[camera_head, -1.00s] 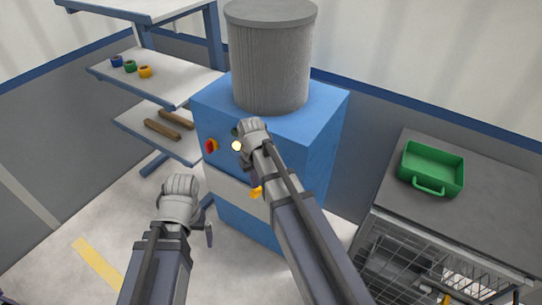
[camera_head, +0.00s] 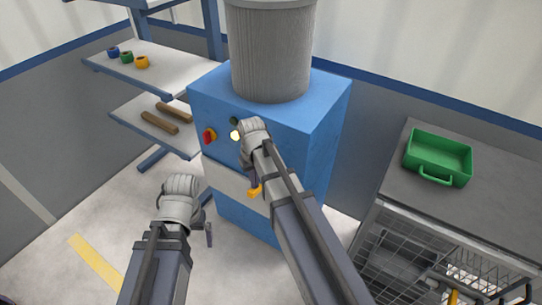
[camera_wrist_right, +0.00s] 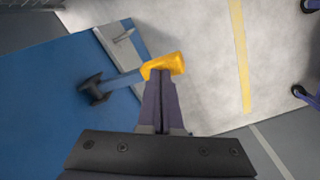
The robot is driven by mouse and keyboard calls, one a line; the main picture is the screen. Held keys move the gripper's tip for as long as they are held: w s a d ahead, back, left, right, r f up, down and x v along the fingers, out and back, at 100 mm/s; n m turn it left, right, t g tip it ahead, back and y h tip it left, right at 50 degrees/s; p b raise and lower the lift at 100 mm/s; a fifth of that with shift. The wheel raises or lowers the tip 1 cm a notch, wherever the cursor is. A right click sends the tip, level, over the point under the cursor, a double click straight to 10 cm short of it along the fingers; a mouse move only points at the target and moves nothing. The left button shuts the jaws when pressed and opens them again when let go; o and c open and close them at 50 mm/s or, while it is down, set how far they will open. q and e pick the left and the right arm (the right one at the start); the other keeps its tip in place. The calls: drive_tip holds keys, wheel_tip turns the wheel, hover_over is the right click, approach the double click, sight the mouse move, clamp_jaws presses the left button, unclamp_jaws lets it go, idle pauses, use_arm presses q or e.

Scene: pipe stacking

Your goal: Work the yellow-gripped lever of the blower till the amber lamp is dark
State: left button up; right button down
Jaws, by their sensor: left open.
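The blower is a blue cabinet (camera_head: 310,120) with a grey drum (camera_head: 268,55) on top. Its round lamp (camera_head: 235,135) glows pale yellow on the front panel. The lever's yellow grip (camera_head: 254,190) shows low on the front, partly behind my right arm. In the right wrist view the grip (camera_wrist_right: 165,65) sits on a blue bar from a dark pivot. My right gripper (camera_wrist_right: 160,76) has its fingers together, tips at the grip's near side; whether they touch it is unclear. My left gripper (camera_head: 209,234) is open, mostly hidden by its wrist, apart from the blower.
A red knob (camera_head: 209,136) and a dark green button (camera_head: 234,120) are beside the lamp. Shelves (camera_head: 150,75) with coloured rings and brown bars stand left. A green tray (camera_head: 438,157) lies on the grey cabinet (camera_head: 400,180) at right.

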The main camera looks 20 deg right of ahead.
sight(255, 190)
wheel_tip(255, 190, down, 5)
drive_tip(key=b, duration=0.4)
wheel_tip(255, 190, up, 10)
drive_tip(key=p, duration=1)
drive_tip(key=shift+r, duration=0.15)
idle(1.6)
idle(0.3)
wheel_tip(255, 190, up, 5)
drive_tip(key=p, duration=0.5)
